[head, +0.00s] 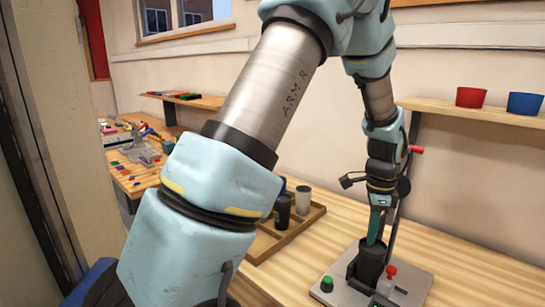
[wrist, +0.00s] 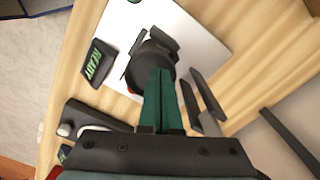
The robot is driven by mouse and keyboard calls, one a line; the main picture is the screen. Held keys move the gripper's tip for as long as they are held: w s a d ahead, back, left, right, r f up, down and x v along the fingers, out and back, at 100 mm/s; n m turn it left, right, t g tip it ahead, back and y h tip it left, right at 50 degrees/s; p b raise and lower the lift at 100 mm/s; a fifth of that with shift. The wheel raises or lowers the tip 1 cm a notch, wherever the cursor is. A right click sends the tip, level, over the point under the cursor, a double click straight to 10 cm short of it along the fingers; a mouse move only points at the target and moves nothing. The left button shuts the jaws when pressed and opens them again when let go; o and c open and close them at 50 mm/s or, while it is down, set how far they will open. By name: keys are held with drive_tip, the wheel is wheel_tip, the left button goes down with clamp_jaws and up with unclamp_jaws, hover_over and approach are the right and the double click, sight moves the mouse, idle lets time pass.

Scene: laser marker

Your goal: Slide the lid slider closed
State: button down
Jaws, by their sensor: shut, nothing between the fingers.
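The laser marker (head: 412,283) stands on the table at the lower right of the head view, with a light grey base plate, a green button (head: 327,284) and a red knob (head: 390,271). My gripper (head: 374,241) points down at its dark round holder (head: 368,262). In the wrist view my gripper (wrist: 160,72) has its teal fingers together, with nothing between them, over the dark holder (wrist: 150,52). The fingers hide part of the holder. I cannot tell which dark part is the lid slider, nor whether the fingers touch it.
A wooden tray (head: 262,247) with dark and grey cups (head: 303,200) stands left of the marker. A display reading READY (wrist: 97,63) is beside the plate. Table front right is clear.

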wheel_tip(320, 180, up, 7)
drive_tip(key=p, duration=0.5)
idle(0.5)
drive_tip(key=w+a+r+n, duration=0.25)
drive_tip(key=a+n, duration=0.55)
drive_tip(key=a, duration=0.7)
drive_tip(key=s+a+n, duration=0.3)
drive_tip(key=a+n, duration=0.2)
drive_tip(key=a, duration=0.3)
drive_tip(key=s+a+r+n+t, duration=0.1)
drive_tip(key=s+a+n, duration=0.3)
drive_tip(key=a+n, duration=0.2)
drive_tip(key=shift+s+a+n+t+b, duration=0.3)
drive_tip(key=shift+a+b, duration=0.15)
drive_tip(key=shift+a, duration=0.6)
drive_tip(key=shift+w, duration=0.1)
